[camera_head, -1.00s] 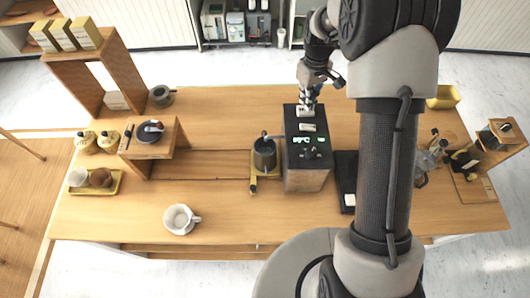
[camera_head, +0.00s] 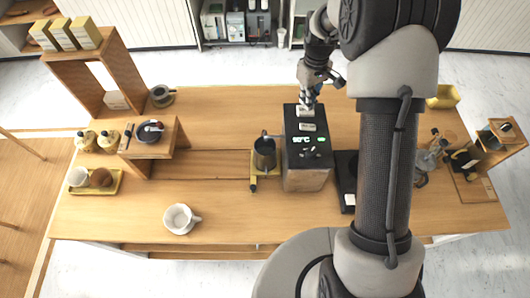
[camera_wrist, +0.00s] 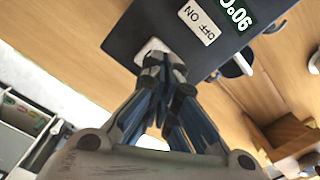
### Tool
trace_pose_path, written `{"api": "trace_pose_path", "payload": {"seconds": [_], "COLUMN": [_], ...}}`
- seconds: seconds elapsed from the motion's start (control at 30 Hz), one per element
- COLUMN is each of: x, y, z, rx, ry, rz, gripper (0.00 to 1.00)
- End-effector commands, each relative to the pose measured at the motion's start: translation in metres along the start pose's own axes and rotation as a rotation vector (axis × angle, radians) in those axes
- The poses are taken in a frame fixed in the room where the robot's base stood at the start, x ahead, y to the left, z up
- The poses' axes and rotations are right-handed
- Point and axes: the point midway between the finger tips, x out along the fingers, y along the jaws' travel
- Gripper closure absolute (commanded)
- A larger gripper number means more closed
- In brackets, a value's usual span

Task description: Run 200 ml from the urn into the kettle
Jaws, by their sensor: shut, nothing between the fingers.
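The urn (camera_head: 305,172) is a box with a black top and brown front, standing mid-table. Its lit display (camera_head: 303,140) appears to read about 90 °C. An OFF/ON label (camera_wrist: 199,22) lies beside the display in the wrist view, with a white switch (camera_wrist: 152,50) next to it. My gripper (camera_head: 306,110) is shut and empty, pointing down at the rear of the urn's top. In the wrist view its fingertips (camera_wrist: 165,68) are at the white switch; contact is unclear. The grey metal kettle (camera_head: 264,154) stands upright left of the urn, at its spout side. Its water level cannot be read.
A black slab (camera_head: 345,170) lies right of the urn, partly behind my arm. A white jug (camera_head: 180,219) stands at front left. A small wooden stand (camera_head: 165,143) and a yellow tray (camera_head: 117,188) are farther left.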

Motion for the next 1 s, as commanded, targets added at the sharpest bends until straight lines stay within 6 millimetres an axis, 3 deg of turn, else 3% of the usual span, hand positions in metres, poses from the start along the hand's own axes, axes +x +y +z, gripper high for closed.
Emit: {"api": "trace_pose_path", "payload": {"seconds": [0.53,1.0], "x": [-0.004,-0.049], "y": [0.000,0.000], "z": [0.000,0.000], "rx": [0.000,0.000], "ry": [0.000,0.001], "rz": [0.000,0.000], "gripper": [1.00,1.00]}}
